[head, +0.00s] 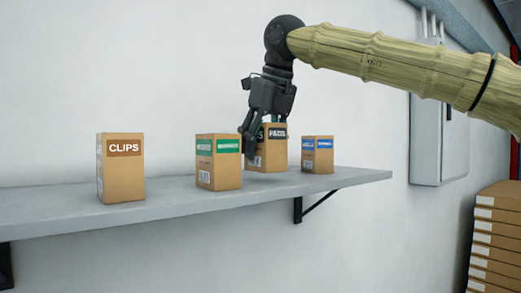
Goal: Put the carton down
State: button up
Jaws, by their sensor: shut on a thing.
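My gripper (254,133) points down over the shelf and is shut on the carton labelled PADS (272,153), a brown box with a black label. The fingers cover its left side and part of its top. The carton is upright at shelf height, behind and between two other cartons. I cannot tell whether its base touches the grey shelf (75,215), since the front carton hides part of it.
A carton with a green label (220,173) stands just left and in front of the held one. A smaller blue-labelled carton (317,158) stands close on the right. The CLIPS carton (121,177) stands further left. Stacked boxes (497,235) are at lower right; a grey wall cabinet (436,150) is behind.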

jog(key=shift+f+p, duration=0.5)
jog(key=shift+f, duration=0.6)
jog(key=o, duration=1.4)
jog(key=shift+f, duration=0.1)
jog(key=b+v, duration=0.3)
jog(key=v, duration=0.9)
jog(key=shift+b, duration=0.4)
